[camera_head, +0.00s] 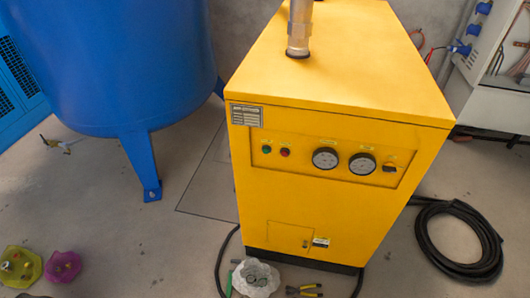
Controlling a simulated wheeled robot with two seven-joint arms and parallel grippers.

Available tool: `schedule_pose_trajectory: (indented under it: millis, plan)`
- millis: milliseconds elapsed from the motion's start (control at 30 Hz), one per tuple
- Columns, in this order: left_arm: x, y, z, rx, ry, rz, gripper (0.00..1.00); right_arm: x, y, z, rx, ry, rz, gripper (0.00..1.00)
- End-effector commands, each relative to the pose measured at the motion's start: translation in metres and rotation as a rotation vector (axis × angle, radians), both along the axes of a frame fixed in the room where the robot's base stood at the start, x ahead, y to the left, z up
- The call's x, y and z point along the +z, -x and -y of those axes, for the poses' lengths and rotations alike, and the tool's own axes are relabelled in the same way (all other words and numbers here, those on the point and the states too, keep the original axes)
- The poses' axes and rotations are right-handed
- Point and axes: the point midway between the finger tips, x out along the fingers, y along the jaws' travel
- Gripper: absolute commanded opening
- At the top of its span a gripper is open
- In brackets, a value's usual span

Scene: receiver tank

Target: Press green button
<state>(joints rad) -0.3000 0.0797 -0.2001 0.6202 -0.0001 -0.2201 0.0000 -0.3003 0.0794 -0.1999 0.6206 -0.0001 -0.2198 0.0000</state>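The green button (266,149) is a small round button on the front panel of a yellow machine (310,215). It sits at the left end of the panel, beside a red button (285,152). Nothing covers either button. Neither of my grippers shows in the head view.
Two round gauges (325,158) and a dark knob (389,168) share the panel. A blue tank (120,60) stands at the left. Black hose (440,235) coils on the right. A white bag (255,277) and yellow-handled pliers (304,290) lie before the machine.

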Motion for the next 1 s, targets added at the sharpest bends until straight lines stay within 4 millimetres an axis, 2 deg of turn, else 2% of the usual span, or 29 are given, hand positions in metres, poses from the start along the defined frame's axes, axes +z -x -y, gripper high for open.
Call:
schedule_pose_trajectory:
  millis: [33,167,200,1000]
  plan:
    - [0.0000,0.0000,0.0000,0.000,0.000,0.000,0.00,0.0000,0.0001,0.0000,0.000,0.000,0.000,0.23]
    - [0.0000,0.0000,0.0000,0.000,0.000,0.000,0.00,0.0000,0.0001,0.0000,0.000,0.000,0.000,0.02]
    - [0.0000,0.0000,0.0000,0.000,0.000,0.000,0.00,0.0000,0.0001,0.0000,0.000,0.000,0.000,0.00]
    - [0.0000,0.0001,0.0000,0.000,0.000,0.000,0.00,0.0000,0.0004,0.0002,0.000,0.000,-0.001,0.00]
